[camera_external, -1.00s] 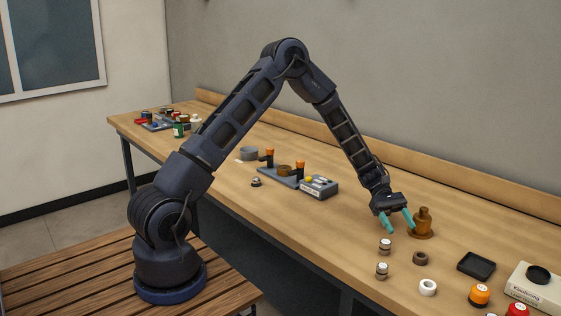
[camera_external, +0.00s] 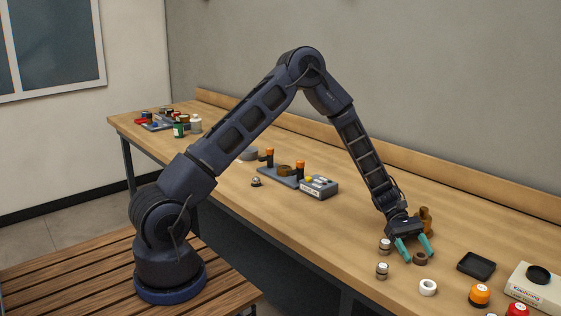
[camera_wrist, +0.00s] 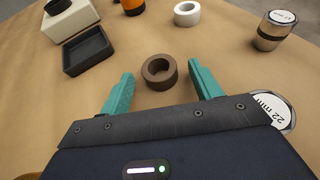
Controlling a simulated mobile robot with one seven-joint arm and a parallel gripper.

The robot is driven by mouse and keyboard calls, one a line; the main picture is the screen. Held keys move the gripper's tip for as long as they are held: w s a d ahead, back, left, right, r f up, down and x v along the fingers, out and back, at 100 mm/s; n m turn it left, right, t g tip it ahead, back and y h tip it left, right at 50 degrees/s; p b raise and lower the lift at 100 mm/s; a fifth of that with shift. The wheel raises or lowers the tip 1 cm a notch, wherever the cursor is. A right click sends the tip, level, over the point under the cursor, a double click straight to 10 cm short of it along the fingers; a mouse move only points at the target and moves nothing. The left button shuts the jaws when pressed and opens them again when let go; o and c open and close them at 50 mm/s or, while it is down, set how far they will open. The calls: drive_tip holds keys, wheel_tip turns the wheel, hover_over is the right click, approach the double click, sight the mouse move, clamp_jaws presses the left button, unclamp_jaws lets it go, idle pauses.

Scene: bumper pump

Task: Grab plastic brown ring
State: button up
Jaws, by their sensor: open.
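The brown ring (camera_external: 420,258) lies flat on the workbench. In the wrist view the brown ring (camera_wrist: 159,72) sits just ahead of and between the two teal fingertips, with its hole facing up. My gripper (camera_external: 416,252) is open and empty, low over the bench with its fingers pointing at the ring. In the wrist view my gripper (camera_wrist: 160,75) shows a finger on each side, with a gap between each finger and the ring. I cannot tell the exact height of the fingertips above the bench.
Two small silver-capped cylinders (camera_external: 384,246) (camera_external: 382,270) stand left of the ring. A white ring (camera_external: 428,287) lies nearer the front edge. A black tray (camera_external: 476,265) and an orange jar (camera_external: 479,294) are to the right. A brown bottle-shaped piece (camera_external: 426,220) stands behind my gripper.

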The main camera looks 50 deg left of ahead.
drive_tip(key=shift+s+d+f, duration=0.1)
drive_tip(key=shift+d, duration=0.05)
drive_tip(key=c, duration=1)
